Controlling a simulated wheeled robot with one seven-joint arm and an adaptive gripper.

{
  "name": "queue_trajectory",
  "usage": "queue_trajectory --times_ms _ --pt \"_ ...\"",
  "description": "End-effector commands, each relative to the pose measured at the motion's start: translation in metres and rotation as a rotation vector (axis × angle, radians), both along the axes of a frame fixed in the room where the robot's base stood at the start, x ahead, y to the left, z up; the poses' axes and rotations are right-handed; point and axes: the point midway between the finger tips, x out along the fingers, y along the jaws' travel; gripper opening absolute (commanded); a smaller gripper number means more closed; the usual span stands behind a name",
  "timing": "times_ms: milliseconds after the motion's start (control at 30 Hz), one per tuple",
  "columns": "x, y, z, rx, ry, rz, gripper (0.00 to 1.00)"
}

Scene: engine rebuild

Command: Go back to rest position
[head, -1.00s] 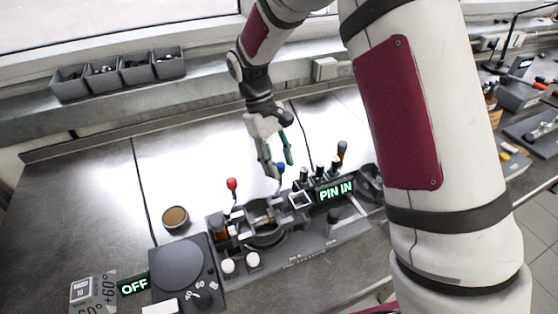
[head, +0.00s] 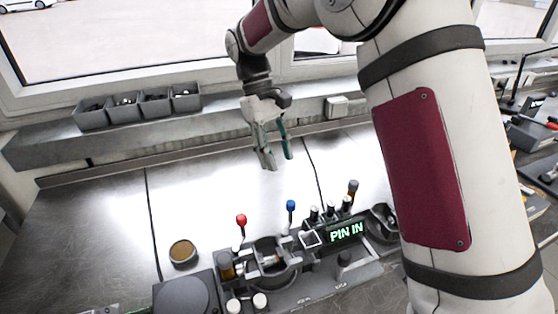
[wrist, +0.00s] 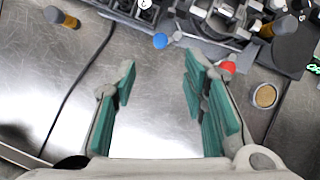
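My gripper (head: 279,160) hangs above the steel bench in the head view, behind the engine fixture (head: 268,262). Its two green-padded fingers are apart with nothing between them. The wrist view also shows the open gripper (wrist: 163,82) over bare bench top. The fixture carries a red-knobbed lever (head: 241,219) and a blue-knobbed lever (head: 291,205).
A row of grey bins (head: 140,106) stands on the ledge by the window. A round brown-filled dish (head: 183,252) sits left of the fixture. A dark round plate (head: 182,296) is at the front. The bench (head: 90,225) is clear at left.

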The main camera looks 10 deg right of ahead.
Motion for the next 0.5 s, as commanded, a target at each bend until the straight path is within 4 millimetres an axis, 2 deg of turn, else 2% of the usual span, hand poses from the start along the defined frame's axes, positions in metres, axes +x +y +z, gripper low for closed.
queue_trajectory --times_ms 267,367,500 --pt "-0.001 -0.001 0.002 0.001 -0.005 -0.002 0.4" --pt "-0.007 -0.006 0.014 0.006 -0.033 -0.017 0.4" --pt "-0.026 -0.021 0.042 0.023 -0.109 -0.061 0.4"
